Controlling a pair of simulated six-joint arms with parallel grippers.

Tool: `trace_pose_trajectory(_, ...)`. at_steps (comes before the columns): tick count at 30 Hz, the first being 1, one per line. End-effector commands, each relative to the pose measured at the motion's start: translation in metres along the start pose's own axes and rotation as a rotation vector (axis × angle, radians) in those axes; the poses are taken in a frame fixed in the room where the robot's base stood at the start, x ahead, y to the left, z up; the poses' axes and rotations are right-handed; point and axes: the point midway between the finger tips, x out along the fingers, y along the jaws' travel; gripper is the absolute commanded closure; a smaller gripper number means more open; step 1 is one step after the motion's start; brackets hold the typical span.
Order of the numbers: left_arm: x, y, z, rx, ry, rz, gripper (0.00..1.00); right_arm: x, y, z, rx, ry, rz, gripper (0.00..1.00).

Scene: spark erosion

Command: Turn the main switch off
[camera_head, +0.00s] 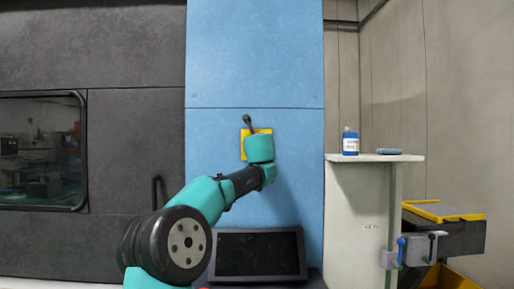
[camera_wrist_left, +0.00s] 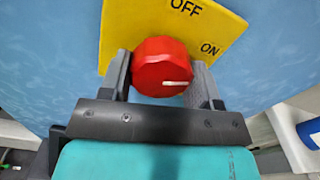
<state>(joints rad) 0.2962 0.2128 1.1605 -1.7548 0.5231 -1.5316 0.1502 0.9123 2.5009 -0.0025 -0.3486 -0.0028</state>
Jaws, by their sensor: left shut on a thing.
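The main switch is a red knob (camera_wrist_left: 160,62) on a yellow plate (camera_wrist_left: 232,22) marked OFF and ON. Its white line points right in the left wrist view, a little below the ON label (camera_wrist_left: 209,48); the OFF label (camera_wrist_left: 186,6) is above the knob. My left gripper (camera_wrist_left: 160,80) is shut on the knob, one finger on each side. In the head view the yellow plate (camera_head: 244,146) sits on the blue panel, and my left wrist hides the knob and most of the fingers. My right gripper is not in view.
The blue panel (camera_head: 290,60) is flat around the switch. A dark monitor (camera_head: 257,254) stands below it. To the right, a white cabinet (camera_head: 345,220) carries a blue-labelled bottle (camera_head: 350,144) and a folded blue item (camera_head: 389,152). A dark door with a handle (camera_head: 156,192) is on the left.

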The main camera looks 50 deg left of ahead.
Motion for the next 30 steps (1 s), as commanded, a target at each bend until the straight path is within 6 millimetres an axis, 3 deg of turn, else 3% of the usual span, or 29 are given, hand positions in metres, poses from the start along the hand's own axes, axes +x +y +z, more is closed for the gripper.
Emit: trace_pose_trajectory(30, 0.0000, -0.0031, 0.0023, -0.955, -0.001, -0.001, 0.67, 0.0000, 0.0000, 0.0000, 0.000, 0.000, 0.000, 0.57)
